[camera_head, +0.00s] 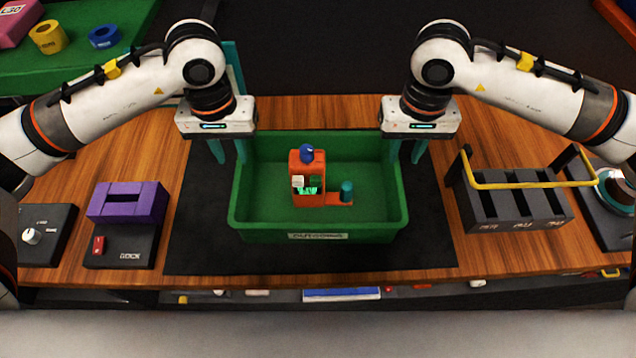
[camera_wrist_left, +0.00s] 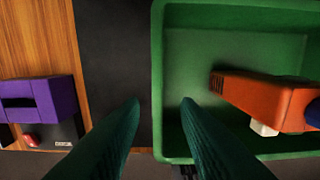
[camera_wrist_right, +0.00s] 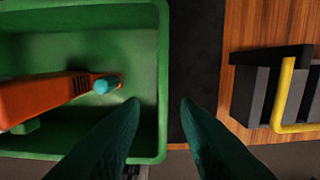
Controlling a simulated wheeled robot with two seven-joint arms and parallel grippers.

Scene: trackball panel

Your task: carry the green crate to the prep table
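The green crate (camera_head: 318,235), with a label on its front wall, sits on a black mat on the wooden bench. It holds an orange device with a blue knob on top and a teal knob on its foot. My left gripper (camera_head: 229,152) is open over the crate's left wall, which lies between its fingers in the left wrist view (camera_wrist_left: 160,103). My right gripper (camera_head: 406,152) is open over the right wall, likewise between its fingers in the right wrist view (camera_wrist_right: 160,103). I cannot tell whether the fingers touch the walls. I cannot tell which surface is the prep table.
A purple block on a black base (camera_head: 126,203) stands left of the mat. A black slotted rack with a yellow handle (camera_head: 515,205) stands to the right. A green surface (camera_head: 90,75) at the far left carries yellow and blue rings and a pink box.

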